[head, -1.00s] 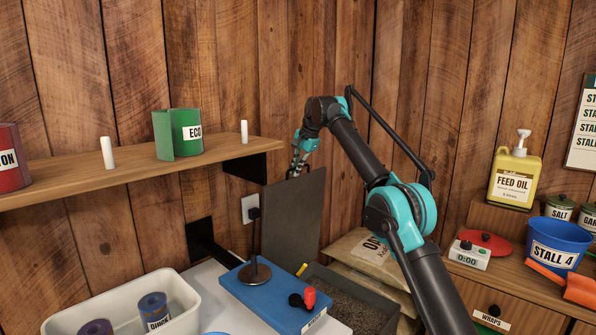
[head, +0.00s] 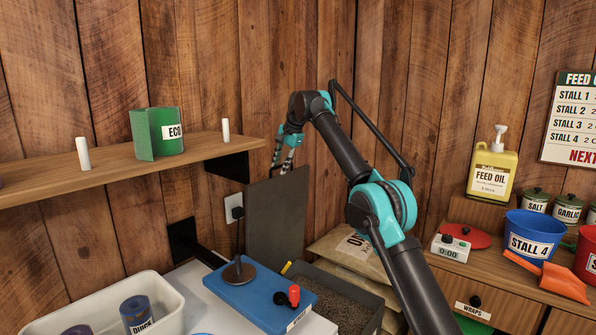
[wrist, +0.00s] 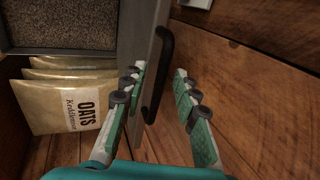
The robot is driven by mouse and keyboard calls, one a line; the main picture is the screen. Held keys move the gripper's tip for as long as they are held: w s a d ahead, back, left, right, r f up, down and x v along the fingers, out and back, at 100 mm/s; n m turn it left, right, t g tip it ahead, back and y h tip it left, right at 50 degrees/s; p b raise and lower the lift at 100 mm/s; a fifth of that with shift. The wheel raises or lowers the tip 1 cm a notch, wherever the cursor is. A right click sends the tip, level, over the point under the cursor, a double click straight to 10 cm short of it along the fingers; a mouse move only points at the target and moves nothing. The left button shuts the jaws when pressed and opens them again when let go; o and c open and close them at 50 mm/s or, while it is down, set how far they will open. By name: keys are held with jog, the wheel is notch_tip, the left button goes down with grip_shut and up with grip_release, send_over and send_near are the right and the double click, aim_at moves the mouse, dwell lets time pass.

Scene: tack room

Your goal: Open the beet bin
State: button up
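A bin (head: 372,321) filled with brown pellets stands low in the middle of the head view; no name on it is readable. Its dark grey lid (head: 279,222) stands up steeply at the back, so the bin is open. My gripper (head: 283,167) is at the lid's top edge. In the wrist view my gripper (wrist: 159,71) is open, its two fingers apart. The lid's edge (wrist: 136,30) and its black handle (wrist: 162,70) show between and beyond the fingers. I cannot tell whether a finger touches the lid. The pellets also show in the wrist view (wrist: 65,22).
Paper sacks (head: 352,253), one marked OATS in the wrist view (wrist: 70,105), lie beside the bin. A blue box (head: 262,300) with a dark stand and a red-and-black item is to its left. A shelf (head: 120,167) and wooden wall are close to my gripper.

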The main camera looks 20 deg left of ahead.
jog(key=s+d, duration=0.4)
jog(key=d, duration=0.7)
jog(key=shift+d, duration=0.15)
dwell(0.4)
jog(key=s+d+f+n+t+h, duration=0.1)
jog(key=s+d+f, duration=0.3)
jog(key=d, duration=0.7)
jog(key=s+d+f, duration=0.2)
jog(key=d+f, duration=0.4)
jog(key=d, duration=0.4)
jog(key=s+d+f+n+t+h, duration=0.1)
jog(key=s+d+f, duration=0.35)
jog(key=d, duration=0.65)
jog(key=s+d+f+n+h, duration=0.1)
jog(key=s+d+f, duration=0.7)
jog(key=s, duration=0.4)
jog(key=s+d+f+n+h, duration=0.1)
jog(key=s+d+f, duration=0.8)
jog(key=s, duration=0.3)
jog(key=shift+f+t+h, duration=0.3)
jog(key=shift+f, duration=0.4)
